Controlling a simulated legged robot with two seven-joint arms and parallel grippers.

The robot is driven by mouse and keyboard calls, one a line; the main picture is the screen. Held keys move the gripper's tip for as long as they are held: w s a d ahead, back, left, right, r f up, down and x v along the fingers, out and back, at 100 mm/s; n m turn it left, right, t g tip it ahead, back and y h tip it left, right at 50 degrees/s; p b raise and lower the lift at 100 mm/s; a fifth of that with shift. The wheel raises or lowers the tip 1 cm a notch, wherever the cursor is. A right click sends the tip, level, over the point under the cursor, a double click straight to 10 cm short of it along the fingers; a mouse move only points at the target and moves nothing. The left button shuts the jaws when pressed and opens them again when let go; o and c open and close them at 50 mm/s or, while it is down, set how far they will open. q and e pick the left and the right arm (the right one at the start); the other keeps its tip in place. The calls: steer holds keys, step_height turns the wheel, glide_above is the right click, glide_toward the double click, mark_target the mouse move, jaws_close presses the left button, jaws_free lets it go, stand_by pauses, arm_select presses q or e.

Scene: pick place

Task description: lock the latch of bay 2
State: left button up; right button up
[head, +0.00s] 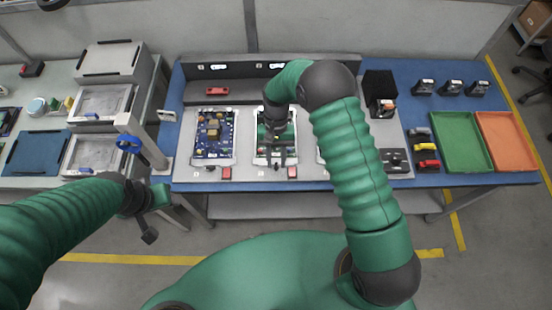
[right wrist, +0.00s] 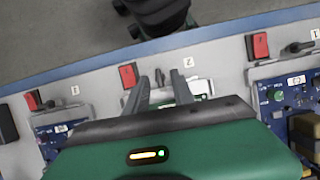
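Bay 2 (head: 258,160) is the middle-left tray on the grey panel, with a board partly covered by my right arm. Its red block (head: 292,172) sits at the near right corner; it also shows in the right wrist view (right wrist: 128,75). A small dark latch (right wrist: 160,77) stands beside that block, seen between the fingertips. My right gripper (head: 276,162) is over bay 2's near edge, its fingers (right wrist: 158,92) apart; I cannot tell whether they touch the latch. My left gripper (head: 148,215) hangs in front of the bench, empty as far as I see.
Bay 1 (head: 213,135) with a blue board is on the left; its red block (right wrist: 257,45) and dark latch (right wrist: 298,47) show in the right wrist view. Bay 3's red block (right wrist: 32,100) is on the other side. Green (head: 460,142) and orange (head: 502,140) trays lie at the right.

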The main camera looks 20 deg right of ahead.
steer(key=shift+r, duration=0.1)
steer(key=b+v, duration=0.1)
steer(key=v, duration=1.5)
steer(key=shift+w+r, duration=0.15)
steer(key=shift+r, duration=0.15)
